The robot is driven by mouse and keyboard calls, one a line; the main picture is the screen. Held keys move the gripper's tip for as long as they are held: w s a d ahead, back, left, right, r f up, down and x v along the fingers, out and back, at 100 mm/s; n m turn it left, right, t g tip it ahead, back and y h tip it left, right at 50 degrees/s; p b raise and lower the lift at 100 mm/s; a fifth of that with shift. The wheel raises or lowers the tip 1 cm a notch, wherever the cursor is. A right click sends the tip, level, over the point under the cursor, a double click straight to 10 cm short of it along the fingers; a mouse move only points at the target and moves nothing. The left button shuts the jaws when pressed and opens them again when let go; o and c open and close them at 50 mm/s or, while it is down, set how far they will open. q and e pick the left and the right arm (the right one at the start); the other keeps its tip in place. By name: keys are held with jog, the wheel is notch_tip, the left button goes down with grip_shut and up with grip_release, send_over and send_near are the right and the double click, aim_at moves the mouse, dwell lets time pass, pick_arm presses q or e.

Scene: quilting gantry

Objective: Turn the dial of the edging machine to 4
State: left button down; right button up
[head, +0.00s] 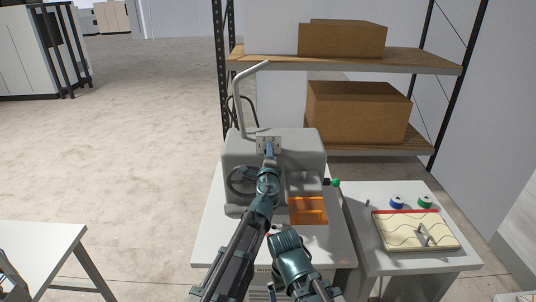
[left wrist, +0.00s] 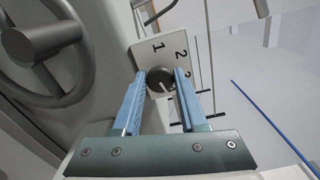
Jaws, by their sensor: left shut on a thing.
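The edging machine (head: 306,150) is a grey body standing on a white table. Its pale dial plate (head: 262,138) is on the upper front. In the head view my left gripper (head: 269,150) covers the knob. A pale mark shows on the knob near its right side, but its exact reading is unclear.
A grey handwheel (head: 238,182) is left of my left wrist. An orange tray (head: 308,217) and a green-tipped lever (head: 336,182) are at the right. A side table (head: 367,254) holds spools and a quilted board (head: 410,245). Shelves with boxes (head: 357,112) stand behind.

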pick_arm(q)
jog(key=shift+s, duration=0.1)
jog(key=shift+c, duration=2.3)
grip_release()
